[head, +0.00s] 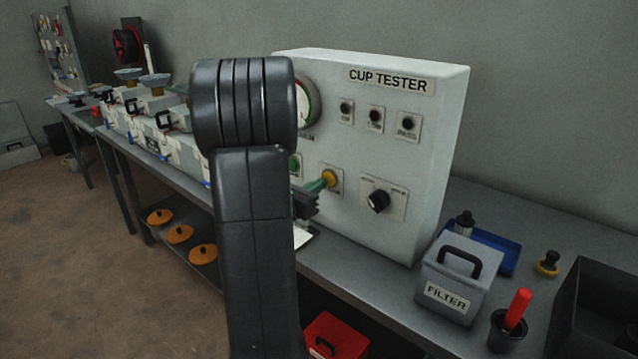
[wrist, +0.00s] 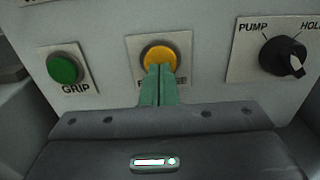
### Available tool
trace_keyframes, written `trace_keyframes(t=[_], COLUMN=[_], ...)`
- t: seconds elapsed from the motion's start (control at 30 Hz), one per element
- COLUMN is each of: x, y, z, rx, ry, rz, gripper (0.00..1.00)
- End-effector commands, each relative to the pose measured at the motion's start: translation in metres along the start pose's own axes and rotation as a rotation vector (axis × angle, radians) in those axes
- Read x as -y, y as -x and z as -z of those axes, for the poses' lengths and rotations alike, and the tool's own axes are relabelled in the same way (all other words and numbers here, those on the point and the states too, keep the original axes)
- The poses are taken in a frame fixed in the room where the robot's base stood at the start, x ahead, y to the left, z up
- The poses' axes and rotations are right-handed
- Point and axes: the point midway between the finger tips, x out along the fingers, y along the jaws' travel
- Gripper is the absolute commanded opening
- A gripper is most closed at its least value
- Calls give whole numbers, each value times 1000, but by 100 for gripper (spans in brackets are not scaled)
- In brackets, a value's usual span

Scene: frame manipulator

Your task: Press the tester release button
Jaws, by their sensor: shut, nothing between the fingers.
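The cup tester (head: 350,130) is a white box standing on the bench, with a gauge, indicators, buttons and a knob on its front. The yellow release button (head: 329,178) sits low on that front; in the wrist view the yellow button (wrist: 159,58) has a label below it, partly hidden by my fingers. My gripper (head: 318,185) is shut and empty, its green fingers together. In the wrist view, the fingertips (wrist: 160,70) overlap the lower part of the yellow button; whether they touch it or press it in, I cannot tell.
A green grip button (wrist: 65,68) is left of the yellow one, and a black pump/hold knob (wrist: 283,55) is right. A grey filter box (head: 458,275), a cup with a red handle (head: 512,322) and a blue tray (head: 490,250) stand on the bench at right.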

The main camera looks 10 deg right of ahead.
Motion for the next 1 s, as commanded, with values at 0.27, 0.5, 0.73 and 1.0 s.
trace_keyframes(t=[0.27,0.5,0.73,1.0], x=[0,0,1,0], y=[-10,-11,-26,-30], z=[0,0,3,-2], rx=[0,0,2,3], ry=[0,-1,-3,-3], rz=[0,1,3,3], gripper=[0,0,0,0])
